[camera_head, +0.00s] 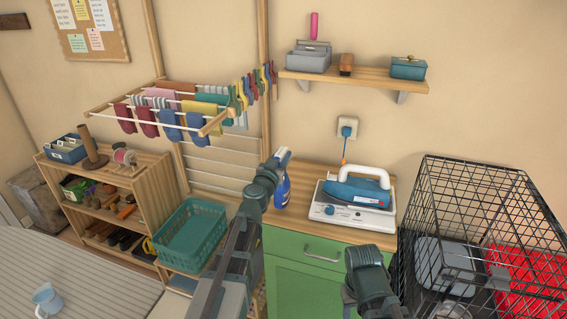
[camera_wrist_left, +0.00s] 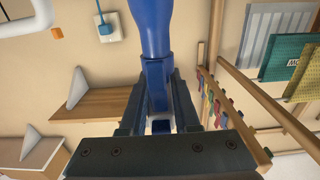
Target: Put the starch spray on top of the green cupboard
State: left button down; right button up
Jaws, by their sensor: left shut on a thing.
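The starch spray (camera_head: 282,184) is a blue bottle with a white and blue spray head. My left gripper (camera_head: 269,172) is shut on it and holds it upright at the left end of the green cupboard's wooden top. I cannot tell whether its base touches the top. In the left wrist view the blue bottle (camera_wrist_left: 151,35) stands between the two fingers of my left gripper (camera_wrist_left: 158,95). The green cupboard (camera_head: 300,286) has a drawer and a door below its top. My right gripper (camera_head: 368,268) is in front of the cupboard; its jaws are not clear.
A blue iron (camera_head: 357,193) on a white base (camera_head: 345,219) fills the right part of the cupboard top. A black wire cage (camera_head: 480,190) stands to the right. A teal basket (camera_head: 188,238) is at the left. A wall shelf (camera_head: 352,80) and drying rack (camera_head: 205,125) are above.

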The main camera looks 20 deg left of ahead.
pick_arm(q)
jog(key=shift+w+a+f, duration=0.1)
jog(key=shift+w+f, duration=0.05)
jog(key=shift+w, duration=1.2)
jog(key=shift+s+f+b, duration=0.2)
jog(key=shift+f+b, duration=0.65)
jog(key=shift+b, duration=0.2)
jog(key=shift+f+b, duration=0.8)
jog(key=shift+f, duration=0.05)
jog(key=shift+f, duration=0.2)
jog(key=c, duration=0.6)
grip_release()
jog(key=shift+c, duration=0.2)
jog(key=shift+r, duration=0.25)
jog(key=s, duration=1.2)
jog(key=shift+a, duration=0.25)
